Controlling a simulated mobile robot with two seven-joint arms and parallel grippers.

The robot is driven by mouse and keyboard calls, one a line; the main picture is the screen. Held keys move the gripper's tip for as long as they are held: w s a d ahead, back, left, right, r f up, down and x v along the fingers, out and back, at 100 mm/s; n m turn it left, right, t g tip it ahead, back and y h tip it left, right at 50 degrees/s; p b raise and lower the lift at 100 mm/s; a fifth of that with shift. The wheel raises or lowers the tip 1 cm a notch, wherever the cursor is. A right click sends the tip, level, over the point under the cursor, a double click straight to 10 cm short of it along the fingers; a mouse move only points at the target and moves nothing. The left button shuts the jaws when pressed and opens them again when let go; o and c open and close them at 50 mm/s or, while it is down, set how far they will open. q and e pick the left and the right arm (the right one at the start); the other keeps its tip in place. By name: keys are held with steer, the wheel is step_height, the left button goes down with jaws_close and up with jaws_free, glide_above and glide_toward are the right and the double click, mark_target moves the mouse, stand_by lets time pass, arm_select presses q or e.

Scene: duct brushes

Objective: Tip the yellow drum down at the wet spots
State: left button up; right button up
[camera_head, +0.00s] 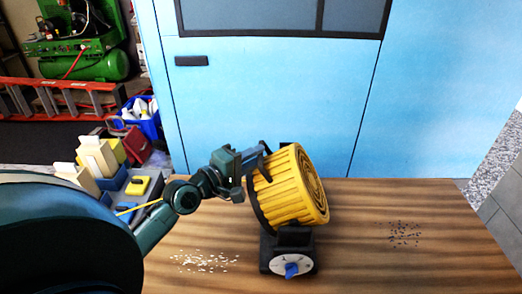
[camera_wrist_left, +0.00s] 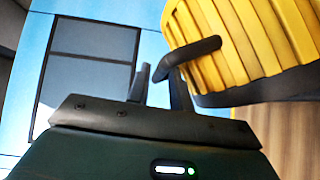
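The yellow drum (camera_head: 286,194) has ribbed sides and a ringed round end facing right. It sits tilted on a black stand (camera_head: 267,248) whose white dial has a blue knob (camera_head: 292,270). My left gripper (camera_head: 257,163) is at the drum's upper left side. In the left wrist view the drum (camera_wrist_left: 235,40) fills the upper right, and the fingers (camera_wrist_left: 160,85) appear closed around its black curved handle (camera_wrist_left: 190,52). Pale specks (camera_head: 204,261) lie on the table left of the stand, and dark bluish specks (camera_head: 405,234) lie to the right. My right gripper is out of view.
The wooden table (camera_head: 440,265) is otherwise clear. A light blue cabinet (camera_head: 270,105) stands behind it. At the left are a green compressor (camera_head: 90,65), an orange ladder (camera_head: 60,95), a blue bin (camera_head: 143,124) and several boxes.

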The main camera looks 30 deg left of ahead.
arm_select(q)
steer(key=shift+x, duration=1.3)
steer(key=shift+c, duration=0.3)
jaws_close()
